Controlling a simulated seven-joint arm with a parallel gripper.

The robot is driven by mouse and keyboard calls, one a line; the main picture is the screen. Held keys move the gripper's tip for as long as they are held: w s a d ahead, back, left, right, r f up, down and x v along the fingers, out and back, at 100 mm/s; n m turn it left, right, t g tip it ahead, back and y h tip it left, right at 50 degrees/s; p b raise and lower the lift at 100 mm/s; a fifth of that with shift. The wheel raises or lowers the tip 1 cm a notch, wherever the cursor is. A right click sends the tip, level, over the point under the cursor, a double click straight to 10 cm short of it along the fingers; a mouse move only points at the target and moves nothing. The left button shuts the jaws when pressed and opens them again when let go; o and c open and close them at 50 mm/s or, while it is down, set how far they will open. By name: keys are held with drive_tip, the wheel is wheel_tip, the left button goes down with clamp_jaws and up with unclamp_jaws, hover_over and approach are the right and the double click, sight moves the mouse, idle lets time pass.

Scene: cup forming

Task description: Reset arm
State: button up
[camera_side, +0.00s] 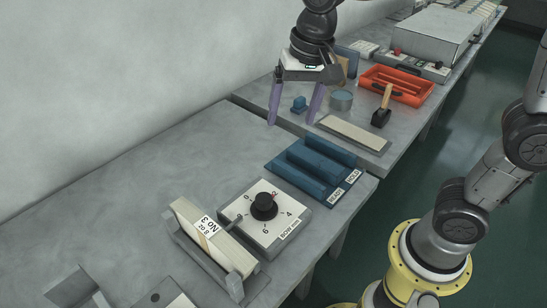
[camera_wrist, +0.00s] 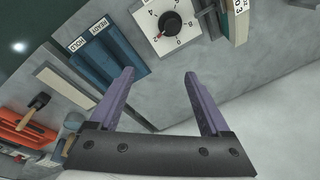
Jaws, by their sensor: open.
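In the wrist view the open fingers (camera_wrist: 160,88) point over bare grey bench and the fingertips touch nothing. The task names no object other than my arm.
A blue rack (camera_side: 315,170) labelled READY and HOLD and a dial box (camera_side: 265,218) stand on the near bench. A stand holds a cream block labelled NO 3 (camera_side: 203,232). An orange tray (camera_side: 397,85), a mallet (camera_side: 381,112) and a tin (camera_side: 341,99) are behind.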

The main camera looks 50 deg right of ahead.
drive_tip(key=s+d+r+n+t, duration=0.1)
drive_tip(key=s+d+r+t, duration=0.15)
drive_tip(key=s+d, duration=0.45)
drive_tip(key=s+f+n, duration=0.4)
drive_tip(key=s+n, duration=0.2)
drive_tip(key=s, duration=0.3)
drive_tip(key=shift+s+f+t, duration=0.25)
drive_tip(key=shift+t, duration=0.2)
idle(0.5)
